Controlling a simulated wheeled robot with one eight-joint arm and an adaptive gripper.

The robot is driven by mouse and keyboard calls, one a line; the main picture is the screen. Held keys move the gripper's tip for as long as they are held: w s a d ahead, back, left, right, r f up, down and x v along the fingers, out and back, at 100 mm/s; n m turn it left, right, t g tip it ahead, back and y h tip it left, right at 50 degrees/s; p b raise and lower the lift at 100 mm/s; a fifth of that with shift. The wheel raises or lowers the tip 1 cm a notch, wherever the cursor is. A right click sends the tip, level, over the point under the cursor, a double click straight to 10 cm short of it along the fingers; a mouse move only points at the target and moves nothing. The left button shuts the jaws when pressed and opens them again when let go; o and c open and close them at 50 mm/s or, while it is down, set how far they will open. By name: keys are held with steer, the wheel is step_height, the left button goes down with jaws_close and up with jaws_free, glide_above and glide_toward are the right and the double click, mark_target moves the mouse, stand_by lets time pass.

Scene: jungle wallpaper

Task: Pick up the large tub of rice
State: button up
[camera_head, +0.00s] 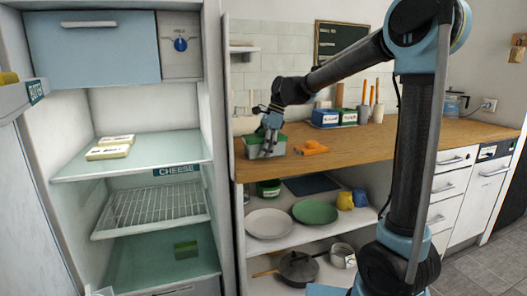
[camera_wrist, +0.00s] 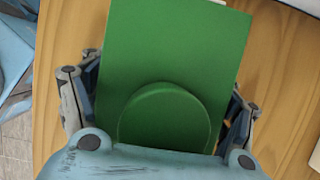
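A large pale tub with a green lid (camera_head: 279,140) stands at the left end of the wooden worktop in the head view. I cannot read a label on it. My gripper (camera_head: 268,146) is over the tub, pointing down, with its fingers at the lid. In the wrist view the green lid (camera_wrist: 180,45), with a round raised part, fills the space between the fingers. My gripper (camera_wrist: 160,110) has one spread finger on each side of the lid. The fingertips are hidden by the lid, so I cannot tell whether they touch the tub.
On the worktop (camera_head: 400,140), an orange object (camera_head: 312,148) lies just right of the tub. A blue tub (camera_head: 325,118) and a green tub (camera_head: 349,118) stand farther back. An open fridge (camera_head: 130,165) is at left. Shelves with plates (camera_head: 268,223) are below.

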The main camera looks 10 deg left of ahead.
steer(key=shift+s, duration=0.1)
steer(key=c, duration=0.7)
steer(key=shift+c, duration=0.2)
